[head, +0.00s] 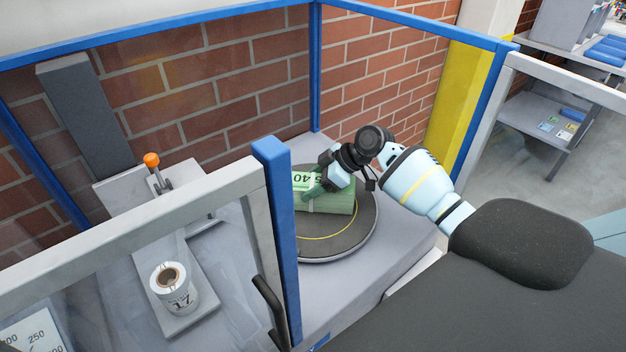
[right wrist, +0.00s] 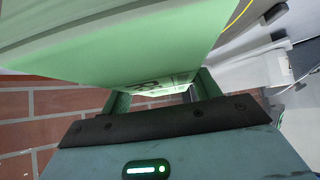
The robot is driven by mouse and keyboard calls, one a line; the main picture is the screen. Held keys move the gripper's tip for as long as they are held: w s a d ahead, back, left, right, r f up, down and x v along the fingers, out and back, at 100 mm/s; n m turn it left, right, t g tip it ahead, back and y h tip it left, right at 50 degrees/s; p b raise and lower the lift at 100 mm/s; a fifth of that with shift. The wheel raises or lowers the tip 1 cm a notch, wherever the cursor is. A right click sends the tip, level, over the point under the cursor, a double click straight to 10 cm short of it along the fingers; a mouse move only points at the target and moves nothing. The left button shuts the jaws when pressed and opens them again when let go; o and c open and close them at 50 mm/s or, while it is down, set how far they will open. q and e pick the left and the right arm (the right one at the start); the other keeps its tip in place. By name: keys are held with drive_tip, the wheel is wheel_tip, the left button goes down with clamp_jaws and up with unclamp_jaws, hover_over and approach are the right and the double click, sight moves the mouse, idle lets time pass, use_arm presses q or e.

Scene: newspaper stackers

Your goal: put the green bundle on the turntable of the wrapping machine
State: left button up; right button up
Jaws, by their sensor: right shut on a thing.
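The green bundle (head: 333,202) is at the turntable (head: 345,243) of the wrapping machine, a round dark plate with a yellow ring, in the head view. A pale label with black print shows on its top. My right gripper (head: 318,186) reaches in from the right and is shut on the bundle. In the right wrist view the green bundle (right wrist: 130,45) fills the upper part, between the fingers. Whether the bundle's underside touches the plate I cannot tell. My left gripper is not in view.
A blue post (head: 277,240) and clear panels with a grey frame stand in front and left of the turntable. A white cup-like roll marked 17 (head: 174,290) and an orange-knobbed lever (head: 152,160) are at left. A brick wall (head: 220,85) is behind.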

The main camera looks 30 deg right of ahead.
drive_tip(key=shift+r, duration=0.15)
drive_tip(key=o, duration=1.3)
drive_tip(key=shift+f, duration=0.25)
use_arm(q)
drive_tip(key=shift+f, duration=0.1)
use_arm(e)
drive_tip(key=o, duration=0.5)
drive_tip(key=shift+c, duration=0.2)
drive_tip(key=shift+r, duration=0.25)
drive_tip(key=p+v, duration=0.3)
drive_tip(key=v, duration=0.7)
drive_tip(key=shift+r+p, duration=0.15)
drive_tip(key=shift+p, duration=0.2)
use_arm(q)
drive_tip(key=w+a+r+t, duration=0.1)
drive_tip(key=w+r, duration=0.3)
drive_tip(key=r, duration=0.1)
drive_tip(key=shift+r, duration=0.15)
use_arm(e)
drive_tip(key=shift+s+d+r, duration=0.45)
drive_tip(key=shift+s+d, duration=0.05)
drive_tip(key=shift+d, duration=0.05)
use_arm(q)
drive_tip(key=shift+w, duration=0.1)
